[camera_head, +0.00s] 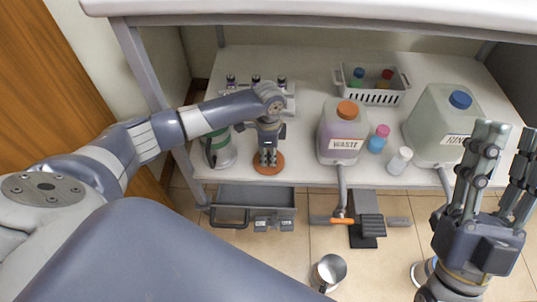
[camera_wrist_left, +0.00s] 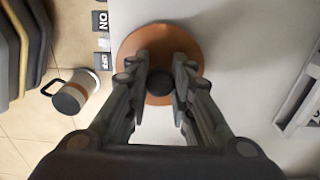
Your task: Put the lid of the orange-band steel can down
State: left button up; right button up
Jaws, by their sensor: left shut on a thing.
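My left gripper (camera_head: 268,158) is shut on the lid (camera_wrist_left: 134,52), an orange-brown disc with a dark round knob (camera_wrist_left: 186,82) between the fingertips. In the head view the lid (camera_head: 268,168) lies flat at the front edge of the white table. Whether it touches the table I cannot tell. The steel can (camera_head: 330,268) stands on the floor with its top open. My right gripper (camera_head: 503,150) is open and empty at the far right.
The white table (camera_head: 305,100) holds a green-banded can (camera_head: 220,152), a WASTE jug (camera_head: 342,130), a RINSE jug (camera_head: 438,130), small bottles (camera_head: 399,161) and a white basket (camera_head: 372,88). A grey tray (camera_head: 252,196) sits below the front edge. The table between lid and WASTE jug is clear.

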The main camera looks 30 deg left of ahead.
pick_arm(q)
jog(key=shift+f, duration=0.1)
jog(key=o, duration=0.9)
